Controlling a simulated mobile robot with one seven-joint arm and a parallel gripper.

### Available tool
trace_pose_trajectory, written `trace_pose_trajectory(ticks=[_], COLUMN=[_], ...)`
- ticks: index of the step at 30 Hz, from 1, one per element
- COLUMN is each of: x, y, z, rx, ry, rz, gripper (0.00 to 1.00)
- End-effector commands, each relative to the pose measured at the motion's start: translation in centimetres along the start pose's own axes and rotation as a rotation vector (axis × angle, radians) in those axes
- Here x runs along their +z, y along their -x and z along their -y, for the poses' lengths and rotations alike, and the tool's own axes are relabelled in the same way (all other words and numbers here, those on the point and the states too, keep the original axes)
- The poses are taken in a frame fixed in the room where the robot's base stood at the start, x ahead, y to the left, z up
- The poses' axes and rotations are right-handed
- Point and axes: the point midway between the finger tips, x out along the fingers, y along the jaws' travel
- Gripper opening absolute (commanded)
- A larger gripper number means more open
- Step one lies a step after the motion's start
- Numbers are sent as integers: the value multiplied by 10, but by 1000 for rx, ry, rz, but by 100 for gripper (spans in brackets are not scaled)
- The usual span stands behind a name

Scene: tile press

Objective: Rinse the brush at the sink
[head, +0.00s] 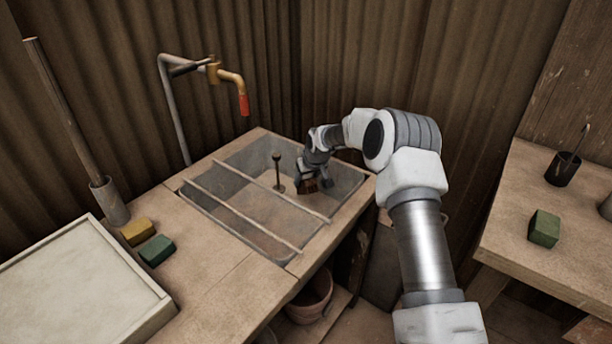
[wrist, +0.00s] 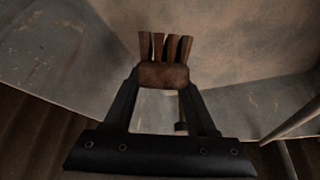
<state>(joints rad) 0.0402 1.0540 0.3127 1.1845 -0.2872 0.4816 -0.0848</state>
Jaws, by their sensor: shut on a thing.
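The sink (head: 235,235) is a grey basin set in the wooden counter, with two bars across it and an upright rod standing in it. My gripper (head: 313,184) is down inside the basin near its far right corner. In the wrist view my gripper (wrist: 164,88) is shut on the brush (wrist: 164,75), a brown block with several dark reddish-brown bristle tufts. The tufts point away from the gripper, toward the sink wall and floor. I cannot tell whether they touch the basin. The tap (head: 229,78), brass with a red tip, is above and behind the sink; no water shows.
Yellow (head: 137,231) and green (head: 157,250) blocks lie left of the sink, beside a pale tray (head: 160,308). A pole stands in a holder (head: 110,201) at far left. On the right table are a dark cup (head: 562,170) and another green block (head: 544,229). A pot (head: 311,300) is below the counter.

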Motion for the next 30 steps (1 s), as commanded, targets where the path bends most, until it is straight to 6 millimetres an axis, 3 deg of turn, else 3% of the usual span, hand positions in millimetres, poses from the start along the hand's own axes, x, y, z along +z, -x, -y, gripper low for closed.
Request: trace_pose_trajectory(ticks=[15, 30], x=[24, 32], y=[-48, -63], z=[0, 0], rx=[0, 0], ry=[0, 0], rz=[0, -1], gripper=[0, 0])
